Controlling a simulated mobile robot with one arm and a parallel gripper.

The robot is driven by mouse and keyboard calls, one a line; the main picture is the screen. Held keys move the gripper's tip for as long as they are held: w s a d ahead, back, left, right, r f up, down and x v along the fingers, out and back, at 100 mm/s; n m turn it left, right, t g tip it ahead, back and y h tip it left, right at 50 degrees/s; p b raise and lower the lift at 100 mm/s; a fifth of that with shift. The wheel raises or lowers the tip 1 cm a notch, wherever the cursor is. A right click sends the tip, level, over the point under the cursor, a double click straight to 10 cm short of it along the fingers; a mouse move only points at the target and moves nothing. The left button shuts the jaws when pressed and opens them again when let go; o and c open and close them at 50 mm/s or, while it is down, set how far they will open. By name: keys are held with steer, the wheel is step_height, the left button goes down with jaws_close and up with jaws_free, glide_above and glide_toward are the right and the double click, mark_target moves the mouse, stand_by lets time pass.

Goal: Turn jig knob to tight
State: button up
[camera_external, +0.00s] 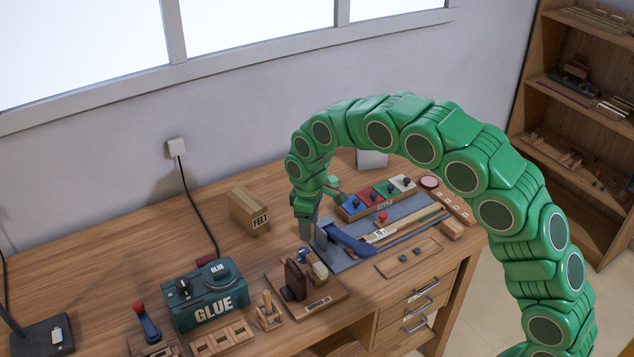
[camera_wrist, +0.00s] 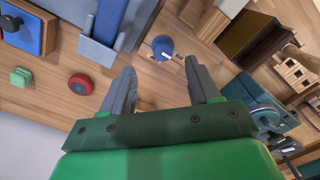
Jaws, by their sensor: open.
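A blue round knob (camera_wrist: 163,47) lies beyond and between my gripper's fingertips in the wrist view, with a small pale label beside it. I take it to be the jig knob. In the external view a small blue knob (camera_external: 304,256) shows on the bench just below my gripper, near a pale wooden block. The label's words are too small to read, so I cannot tell its setting. My gripper (camera_wrist: 160,70) is open and empty, pointing down over the bench, apart from the knob. It also shows in the external view (camera_external: 313,240).
A blue curved handle (camera_external: 350,240) stands right of my gripper on a grey mat. A dark brown block (camera_external: 295,280) stands in front. The green GLUE box (camera_external: 210,297) is front left, the FELT box (camera_external: 249,211) behind left. A red round knob (camera_wrist: 80,84) shows left.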

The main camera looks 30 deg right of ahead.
mark_target(304, 250)
steer(key=shift+w+a+f, duration=0.55)
steer(key=shift+a+f, duration=0.05)
steer(key=shift+f, duration=0.2)
steer(key=shift+s+f, duration=0.1)
steer(key=shift+f, duration=3.75)
steer(key=c, duration=1)
steer(key=shift+c, duration=0.2)
